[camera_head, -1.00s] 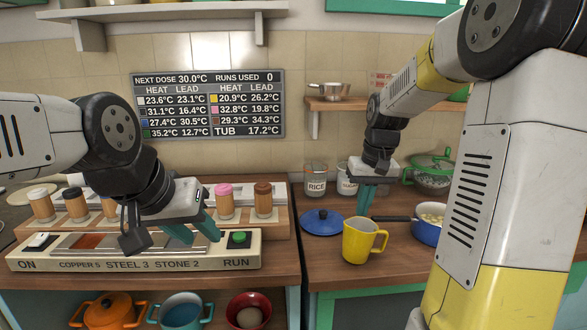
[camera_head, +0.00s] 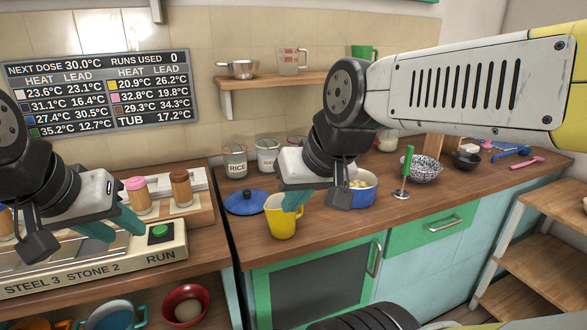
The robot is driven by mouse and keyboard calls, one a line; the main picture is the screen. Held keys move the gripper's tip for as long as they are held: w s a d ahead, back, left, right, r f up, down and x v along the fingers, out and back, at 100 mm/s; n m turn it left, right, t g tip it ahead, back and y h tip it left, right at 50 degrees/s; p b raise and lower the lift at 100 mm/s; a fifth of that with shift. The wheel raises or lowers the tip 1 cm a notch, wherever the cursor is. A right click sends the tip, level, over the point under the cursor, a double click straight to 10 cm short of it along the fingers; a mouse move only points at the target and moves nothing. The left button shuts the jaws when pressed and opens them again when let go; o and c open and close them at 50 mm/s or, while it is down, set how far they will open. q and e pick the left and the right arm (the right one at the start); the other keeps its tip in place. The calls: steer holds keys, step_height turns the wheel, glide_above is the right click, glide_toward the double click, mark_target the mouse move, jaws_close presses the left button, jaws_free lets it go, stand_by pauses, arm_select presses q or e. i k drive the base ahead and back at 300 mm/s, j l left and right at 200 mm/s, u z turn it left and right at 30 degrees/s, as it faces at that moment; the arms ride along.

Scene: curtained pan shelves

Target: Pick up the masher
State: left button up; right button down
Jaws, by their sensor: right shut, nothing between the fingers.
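The masher (camera_head: 405,172) has a green upright handle and a flat metal foot. It stands on the right-hand counter, just in front of a black-and-white patterned bowl (camera_head: 425,170). My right gripper (camera_head: 292,205) is shut and empty, with its teal fingers above and beside the yellow jug (camera_head: 281,220), well to the left of the masher. My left gripper (camera_head: 128,235) is open and empty over the control panel at the left, far from the masher.
A blue pot (camera_head: 362,193) with pale pieces and a blue lid (camera_head: 246,203) sit near the jug. Rice jar (camera_head: 234,164) and others stand behind. Pink and blue utensils (camera_head: 511,152) lie at the far right. The counter in front of the masher is clear.

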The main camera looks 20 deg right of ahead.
mark_target(400, 194)
steer(key=z, duration=1.15)
steer(key=u, duration=0.35)
steer(key=i+l+u, duration=0.1)
steer(key=l+u, duration=0.15)
steer(key=i+l+u, duration=0.1)
steer(key=l+u, duration=0.15)
steer(key=i+l+u, duration=0.1)
steer(key=l+u, duration=0.15)
steer(key=i+l, duration=0.1)
steer(key=l, duration=0.5)
steer(key=i+l+u, duration=0.15)
steer(key=l, duration=1)
steer(key=i+u, duration=0.05)
